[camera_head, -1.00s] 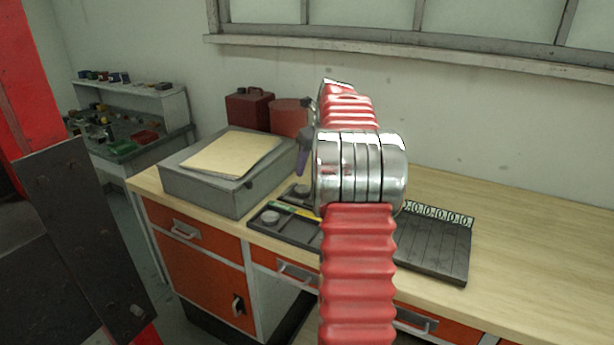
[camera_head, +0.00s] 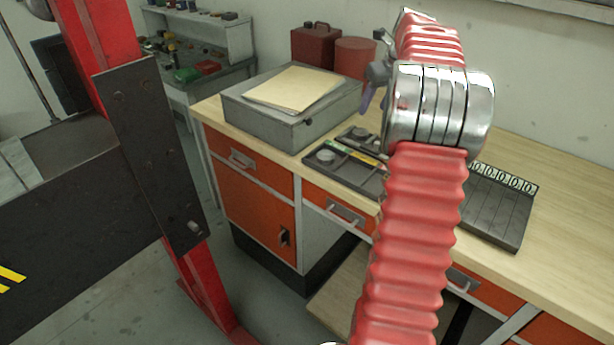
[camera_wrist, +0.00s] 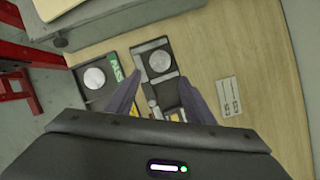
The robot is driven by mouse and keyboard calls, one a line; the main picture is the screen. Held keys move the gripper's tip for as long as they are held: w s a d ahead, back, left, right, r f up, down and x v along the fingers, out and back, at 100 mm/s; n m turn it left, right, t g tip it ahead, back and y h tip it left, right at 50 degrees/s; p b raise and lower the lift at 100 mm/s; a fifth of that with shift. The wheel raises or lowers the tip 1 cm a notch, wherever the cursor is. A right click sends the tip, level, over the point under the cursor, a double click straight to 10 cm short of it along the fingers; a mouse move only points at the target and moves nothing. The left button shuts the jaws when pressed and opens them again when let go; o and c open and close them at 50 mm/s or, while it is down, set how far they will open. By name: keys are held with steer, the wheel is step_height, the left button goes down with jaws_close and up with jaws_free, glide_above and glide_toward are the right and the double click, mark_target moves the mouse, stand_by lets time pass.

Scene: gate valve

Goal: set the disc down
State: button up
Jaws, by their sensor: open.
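Two silver discs lie in dark trays on the bench. One disc (camera_wrist: 94,78) sits in the left tray (camera_wrist: 98,105) beside a green label, and it also shows in the head view (camera_head: 326,156). The other disc (camera_wrist: 160,61) sits in the right tray (camera_wrist: 144,72), just beyond my fingertips in the wrist view. My gripper (camera_wrist: 157,90) is open, its two grey fingers apart with nothing held between them. In the head view my gripper (camera_head: 371,90) hangs above the trays, partly hidden by my red arm. I cannot tell its exact height.
A grey box (camera_head: 285,118) with a tan folder (camera_head: 296,88) stands left of the trays. Red cans (camera_head: 316,46) stand behind it. A dark slotted rack (camera_head: 497,212) lies to the right. A white card (camera_wrist: 230,97) lies right of my gripper.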

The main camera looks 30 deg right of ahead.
steer(key=s+a+r+n, duration=0.2)
steer(key=a+n, duration=0.4)
steer(key=a, duration=0.4)
steer(key=s+a+r+n, duration=0.2)
steer(key=a+n, duration=0.5)
steer(key=a, duration=0.4)
steer(key=s+a+r+n, duration=0.2)
steer(key=a+n, duration=0.4)
steer(key=a, duration=0.4)
steer(key=s+a+f+n, duration=0.4)
steer(key=s+a+n, duration=0.4)
steer(key=s+n, duration=0.1)
steer(key=s+a+f+n+t+y, duration=0.1)
steer(key=s+a+f+n, duration=0.3)
steer(key=s+a+n, duration=0.4)
steer(key=shift+s+a+f+n, duration=0.15)
steer(key=shift+s+a+n, duration=0.25)
steer(key=shift+a+n, duration=0.6)
steer(key=shift+d, duration=0.3)
